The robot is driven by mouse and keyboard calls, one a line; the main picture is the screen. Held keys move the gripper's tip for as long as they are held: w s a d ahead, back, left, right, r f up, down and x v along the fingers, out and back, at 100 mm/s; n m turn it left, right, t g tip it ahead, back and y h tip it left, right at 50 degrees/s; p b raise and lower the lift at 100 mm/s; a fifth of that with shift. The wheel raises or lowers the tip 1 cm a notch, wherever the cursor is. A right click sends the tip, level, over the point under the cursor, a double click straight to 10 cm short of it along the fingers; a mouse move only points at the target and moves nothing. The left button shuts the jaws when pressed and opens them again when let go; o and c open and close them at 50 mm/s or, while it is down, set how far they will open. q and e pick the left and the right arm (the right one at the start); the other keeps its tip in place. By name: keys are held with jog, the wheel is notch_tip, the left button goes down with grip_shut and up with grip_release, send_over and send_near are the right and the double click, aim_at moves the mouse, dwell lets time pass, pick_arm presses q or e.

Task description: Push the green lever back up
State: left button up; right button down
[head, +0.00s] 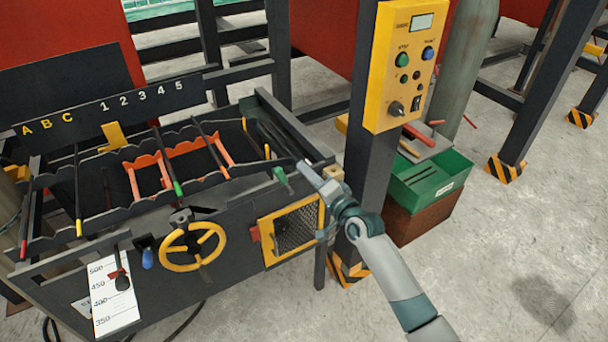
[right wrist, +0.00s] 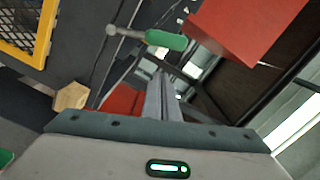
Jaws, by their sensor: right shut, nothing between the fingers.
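The green lever (head: 281,176) is at the right end of the machine's front, just above the yellow-framed mesh door. In the right wrist view its green grip (right wrist: 165,40) lies level across the picture, on a grey rod that runs left to a round joint. My right gripper (head: 308,172) is shut and empty, a little to the right of the lever's grip. In the right wrist view its closed fingers (right wrist: 160,95) point toward the grip, with a visible gap between. My left gripper is not in view.
The mesh door (head: 292,228) is below the lever, and a wooden block (head: 333,173) is beside my gripper. A dark post with a yellow control box (head: 408,65) stands to the right. A yellow handwheel (head: 193,247) is to the left. A green crate (head: 430,180) stands behind my arm.

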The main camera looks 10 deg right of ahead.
pick_arm(q)
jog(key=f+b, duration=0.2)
jog(key=b, duration=0.1)
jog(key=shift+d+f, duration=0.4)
pick_arm(e)
jog(key=v, duration=1)
jog(key=shift+d+r, duration=0.2)
jog(key=shift+w, duration=0.1)
